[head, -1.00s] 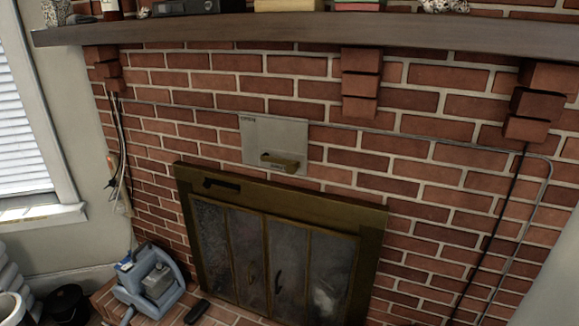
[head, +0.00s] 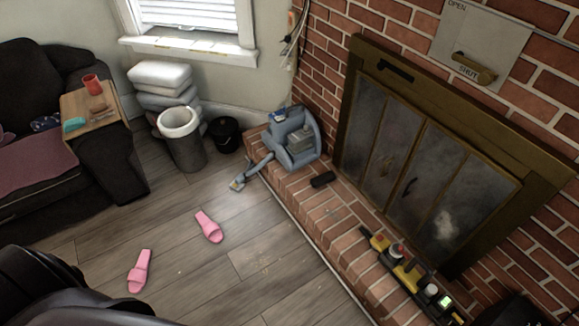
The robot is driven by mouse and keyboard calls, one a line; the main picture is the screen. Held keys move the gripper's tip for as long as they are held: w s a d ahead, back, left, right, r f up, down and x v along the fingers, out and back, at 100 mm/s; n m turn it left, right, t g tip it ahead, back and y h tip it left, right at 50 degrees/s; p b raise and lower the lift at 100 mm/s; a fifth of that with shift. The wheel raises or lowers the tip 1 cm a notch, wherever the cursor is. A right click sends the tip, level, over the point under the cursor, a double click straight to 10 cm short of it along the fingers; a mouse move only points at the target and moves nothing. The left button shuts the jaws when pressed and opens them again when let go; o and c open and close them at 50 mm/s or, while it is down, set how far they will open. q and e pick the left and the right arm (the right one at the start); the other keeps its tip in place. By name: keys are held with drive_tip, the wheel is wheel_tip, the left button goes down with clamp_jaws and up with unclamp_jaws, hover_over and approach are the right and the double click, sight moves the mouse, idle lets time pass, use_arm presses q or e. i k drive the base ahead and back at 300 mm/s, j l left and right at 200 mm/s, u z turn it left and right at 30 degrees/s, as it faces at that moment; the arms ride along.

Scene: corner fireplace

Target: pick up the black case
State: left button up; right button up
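A small black case (head: 322,179) lies on the brick hearth, just right of the blue and grey machine and in front of the fireplace doors. It looks flat and oblong, and nothing covers it. Neither of my grippers shows in the head view.
The blue and grey machine (head: 292,140) stands on the hearth, its nozzle (head: 238,183) reaching the floor. Yellow and black tools (head: 405,272) lie along the hearth at right. Pink slippers (head: 209,227) lie on otherwise mostly clear floor. A bin (head: 187,150) and a bucket (head: 225,134) stand by the wall.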

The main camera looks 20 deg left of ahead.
sight(328, 176)
drive_tip(key=u, duration=0.35)
drive_tip(key=z, duration=0.2)
drive_tip(key=i+j+z, duration=0.2)
drive_tip(key=z, duration=0.25)
drive_tip(key=i+j+z, duration=0.4)
drive_tip(key=i+j, duration=0.2)
drive_tip(key=j, duration=0.15)
drive_tip(key=i+j+z, duration=0.1)
drive_tip(key=i+j, duration=0.35)
drive_tip(key=j, duration=0.2)
drive_tip(key=i+j+z, duration=0.1)
drive_tip(key=j, duration=0.25)
drive_tip(key=i, duration=0.1)
